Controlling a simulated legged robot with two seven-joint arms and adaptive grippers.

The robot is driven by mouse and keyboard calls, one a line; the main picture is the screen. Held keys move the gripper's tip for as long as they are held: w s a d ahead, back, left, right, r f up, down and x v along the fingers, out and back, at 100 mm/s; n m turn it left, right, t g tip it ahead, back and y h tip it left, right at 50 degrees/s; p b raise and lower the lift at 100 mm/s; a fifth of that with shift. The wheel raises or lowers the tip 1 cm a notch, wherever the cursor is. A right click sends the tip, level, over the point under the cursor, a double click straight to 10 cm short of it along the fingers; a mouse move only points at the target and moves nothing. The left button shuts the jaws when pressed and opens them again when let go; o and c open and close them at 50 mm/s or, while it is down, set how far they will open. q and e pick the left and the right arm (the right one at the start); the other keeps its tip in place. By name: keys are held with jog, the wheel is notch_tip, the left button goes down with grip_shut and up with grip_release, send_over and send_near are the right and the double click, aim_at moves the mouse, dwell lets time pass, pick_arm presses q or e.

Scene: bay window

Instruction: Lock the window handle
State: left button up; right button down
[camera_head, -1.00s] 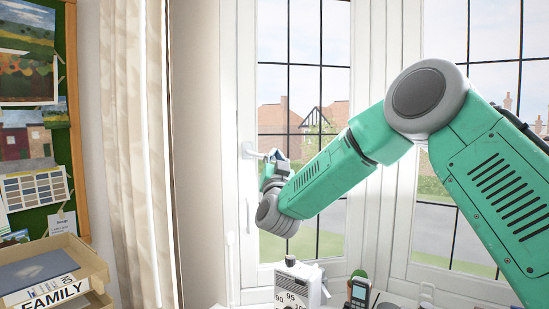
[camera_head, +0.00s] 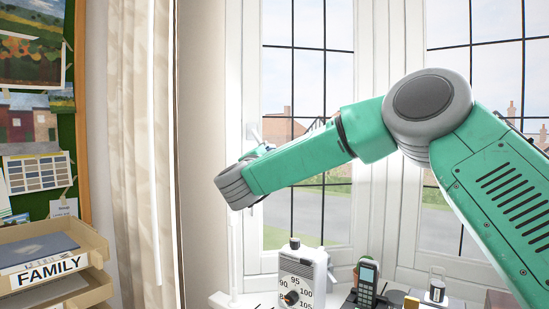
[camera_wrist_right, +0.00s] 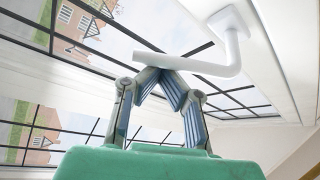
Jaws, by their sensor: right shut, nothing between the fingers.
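The white window handle (camera_head: 252,131) is on the frame of the left window pane. Most of its lever is hidden behind my right arm in the head view. In the right wrist view the handle (camera_wrist_right: 190,64) shows its base plate, a short stem and a lever bent sideways from it. My right gripper (camera_wrist_right: 166,72) is shut and empty, its fingertips together right at the lever; I cannot tell if they touch it. In the head view my right gripper (camera_head: 262,150) is mostly hidden behind my wrist. My left gripper is not in view.
A white dial device (camera_head: 301,278) and a dark phone (camera_head: 367,283) stand on the sill below. A curtain (camera_head: 140,150) hangs left of the window. A letter tray (camera_head: 50,262) labelled FAMILY and a pinboard (camera_head: 68,130) are at far left.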

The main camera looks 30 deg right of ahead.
jog(key=shift+w+a+f+m+g+y+b, duration=0.25)
jog(key=shift+a+m+g, duration=0.25)
jog(key=shift+m, duration=0.55)
jog(key=shift+w+a+f+m+g+y+b, duration=0.2)
jog(key=shift+a+f+m+g+y+b, duration=0.25)
jog(key=shift+m, duration=0.55)
jog(key=shift+w+a+f+m+g+y+b, duration=0.15)
jog(key=shift+a+m+g, duration=0.35)
jog(key=shift+m, duration=0.55)
jog(key=shift+w+a, duration=0.1)
jog(key=shift+a, duration=0.05)
